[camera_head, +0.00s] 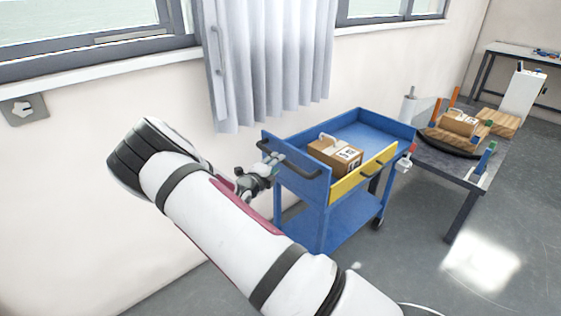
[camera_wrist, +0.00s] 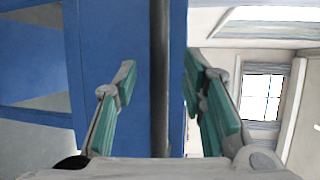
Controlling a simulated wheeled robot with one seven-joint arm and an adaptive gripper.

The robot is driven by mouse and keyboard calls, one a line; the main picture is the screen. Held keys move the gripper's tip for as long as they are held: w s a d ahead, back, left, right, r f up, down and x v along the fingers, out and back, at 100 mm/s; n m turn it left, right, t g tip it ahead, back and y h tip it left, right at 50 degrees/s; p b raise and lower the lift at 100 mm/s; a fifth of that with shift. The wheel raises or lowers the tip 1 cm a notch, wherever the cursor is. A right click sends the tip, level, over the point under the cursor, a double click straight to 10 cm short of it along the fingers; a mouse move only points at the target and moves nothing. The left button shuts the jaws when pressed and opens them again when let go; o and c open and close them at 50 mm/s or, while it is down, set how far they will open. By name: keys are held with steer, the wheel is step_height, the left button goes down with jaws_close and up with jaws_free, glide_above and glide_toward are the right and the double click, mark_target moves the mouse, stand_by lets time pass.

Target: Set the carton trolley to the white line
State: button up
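The carton trolley (camera_head: 348,208) is blue with a yellow front panel and stands near the wall, below the curtain. A carton (camera_head: 335,155) lies in its top tray. A dark handle bar (camera_head: 288,160) runs along its left end. My gripper (camera_head: 268,172) is at that end, close to the handle. In the wrist view, the handle (camera_wrist: 160,80) runs upright between the two green-padded fingers of my gripper (camera_wrist: 160,88). Gaps show on both sides, so the fingers are open around it. The white line does not show in either view.
A grey table (camera_head: 455,170) with another carton (camera_head: 460,123) and wooden boards stands right of the trolley, close to it. A further table (camera_head: 515,52) stands at the back right. Floor (camera_head: 420,270) in front of the trolley is clear. A wall and curtain (camera_head: 270,60) are behind.

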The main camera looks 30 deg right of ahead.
steer(key=v, duration=0.6)
stand_by(0.3)
steer(key=s+d+r+m+g+y+p, duration=0.3)
steer(key=s+r+m+g, duration=0.5)
steer(key=s+r+m, duration=1.4)
steer(key=s+a+r+m+t+y+p, duration=0.1)
steer(key=s+a+r+m+y+p, duration=0.1)
steer(key=s+a+r+m+y, duration=0.3)
steer(key=s+a+r+m+t+y+p, duration=0.2)
steer(key=s+a+r+m+y, duration=0.3)
steer(key=s+a+m, duration=0.7)
steer(key=shift+s+a+r+m+p, duration=0.2)
steer(key=shift+s+r+m+p, duration=0.45)
steer(key=shift+s+m, duration=1.7)
steer(key=shift+s+f+n, duration=0.15)
steer(key=shift+s+n, duration=0.7)
